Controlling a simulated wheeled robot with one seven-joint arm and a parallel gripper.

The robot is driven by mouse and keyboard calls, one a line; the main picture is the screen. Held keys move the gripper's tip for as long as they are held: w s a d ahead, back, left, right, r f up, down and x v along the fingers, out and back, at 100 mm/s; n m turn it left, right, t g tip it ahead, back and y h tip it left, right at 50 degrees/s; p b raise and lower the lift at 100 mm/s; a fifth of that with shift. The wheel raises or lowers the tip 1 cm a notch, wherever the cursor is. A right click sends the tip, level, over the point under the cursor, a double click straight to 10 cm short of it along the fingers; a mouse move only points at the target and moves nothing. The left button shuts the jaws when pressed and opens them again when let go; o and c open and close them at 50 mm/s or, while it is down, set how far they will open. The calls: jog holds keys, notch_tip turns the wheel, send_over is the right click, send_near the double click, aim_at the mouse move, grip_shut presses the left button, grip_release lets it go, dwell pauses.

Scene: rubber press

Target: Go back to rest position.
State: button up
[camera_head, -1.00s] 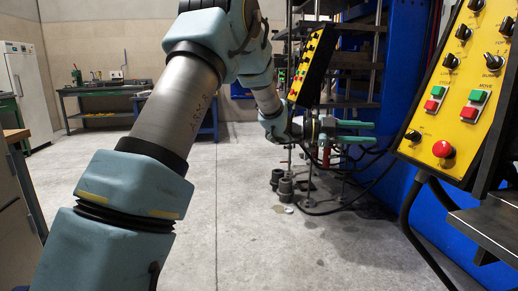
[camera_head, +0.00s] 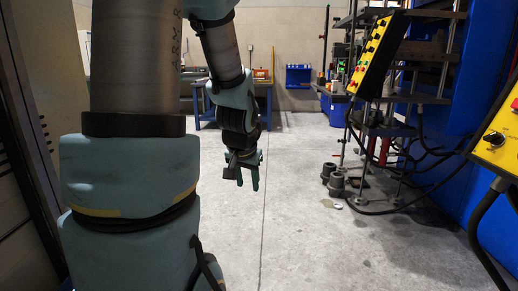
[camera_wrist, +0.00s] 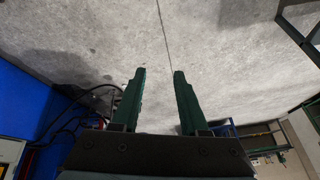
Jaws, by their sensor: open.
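My gripper (camera_head: 241,178) hangs at the end of my arm near the middle of the head view, pointing down over the bare concrete floor. In the wrist view my gripper (camera_wrist: 158,76) shows two green fingers spread apart with only floor between them. It holds nothing and touches nothing.
The blue press (camera_head: 468,120) stands at the right with yellow control panels (camera_head: 375,50) and black cables. Several dark cylinders (camera_head: 336,182) stand on the floor beside it. A blue workbench (camera_head: 262,97) is at the back. The middle floor (camera_head: 285,220) is clear.

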jog(key=s+a+f+n+g, duration=0.2)
jog(key=s+a+n+g, duration=0.15)
jog(key=s, duration=0.75)
notch_tip(320, 180, up, 15)
jog(key=p, duration=1.5)
jog(key=shift+r+p, duration=0.2)
jog(key=shift+p, duration=0.1)
